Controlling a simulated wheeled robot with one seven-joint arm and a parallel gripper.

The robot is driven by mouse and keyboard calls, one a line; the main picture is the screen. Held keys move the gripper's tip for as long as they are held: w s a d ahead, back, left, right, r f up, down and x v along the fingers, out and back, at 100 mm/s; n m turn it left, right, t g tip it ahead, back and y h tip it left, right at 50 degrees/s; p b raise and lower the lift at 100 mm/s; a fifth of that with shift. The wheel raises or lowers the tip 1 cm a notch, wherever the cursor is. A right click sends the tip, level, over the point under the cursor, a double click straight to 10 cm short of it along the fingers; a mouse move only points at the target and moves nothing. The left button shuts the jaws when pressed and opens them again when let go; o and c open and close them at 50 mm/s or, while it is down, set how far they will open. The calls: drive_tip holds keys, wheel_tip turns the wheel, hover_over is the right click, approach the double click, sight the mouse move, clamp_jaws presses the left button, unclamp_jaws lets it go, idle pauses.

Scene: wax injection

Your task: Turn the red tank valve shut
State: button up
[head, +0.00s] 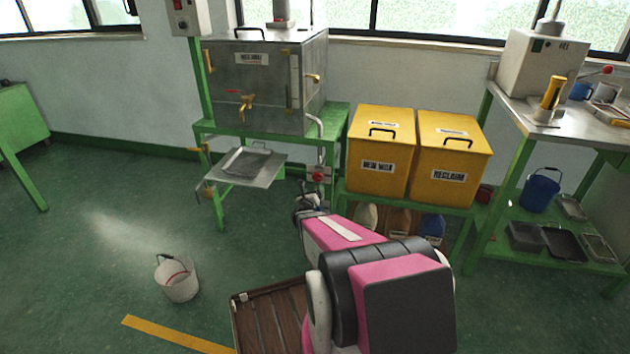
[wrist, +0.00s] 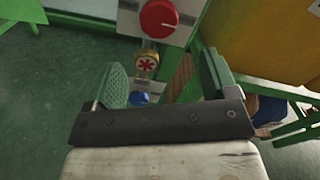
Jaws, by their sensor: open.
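My gripper (wrist: 164,76) is open and empty in the wrist view, its two green-padded fingers apart. Between the fingers and beyond them is a small red star-shaped handwheel (wrist: 148,65) on a yellow round body. It sits nearer the left finger, and I see no contact. Above it is a big round red knob (wrist: 160,17) on a grey plate; it also shows in the head view (head: 318,176). In the head view the steel tank (head: 270,80) has a brass tap (head: 247,104) and a thin red handle (head: 232,91). My arm hides most of the gripper there.
A blue round part (wrist: 139,98) lies below the handwheel. Yellow bins (head: 381,150) stand right of the tank on a green stand. A steel tray (head: 246,166) juts out before the tank. A white bucket (head: 178,279) stands on the open floor at left.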

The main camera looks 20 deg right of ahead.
sight(317, 179)
drive_tip(key=x, duration=1)
drive_tip(key=shift+w+d, duration=0.1)
drive_tip(key=c, duration=0.9)
